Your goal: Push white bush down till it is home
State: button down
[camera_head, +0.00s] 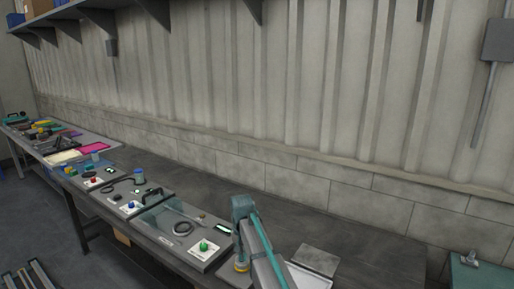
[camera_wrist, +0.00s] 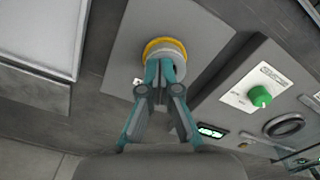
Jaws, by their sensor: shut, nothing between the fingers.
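In the wrist view the white bush (camera_wrist: 174,54) shows as a pale round piece inside a yellow ring (camera_wrist: 153,45) on a grey plate (camera_wrist: 122,40). My gripper (camera_wrist: 165,74) is shut, with its teal fingertips together over the bush and hiding part of it. I cannot tell whether the tips touch it, or how deep it sits in the ring. In the head view the yellow ring (camera_head: 241,267) shows at the foot of my arm, and the bush cannot be made out there.
A panel with a green knob (camera_wrist: 260,96), a lit green display (camera_wrist: 211,131) and a dark ring (camera_wrist: 284,125) stands beside the plate. A pale flat panel (camera_wrist: 38,35) lies on the other side. More panels line the bench (camera_head: 290,220) to the left in the head view.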

aim_at(243, 263)
jog(key=shift+f+b, duration=0.45)
jog(key=shift+f, duration=1.05)
dwell(1.2)
dwell(0.5)
jog(key=shift+r+p, duration=2.35)
jog(key=shift+r, duration=1.75)
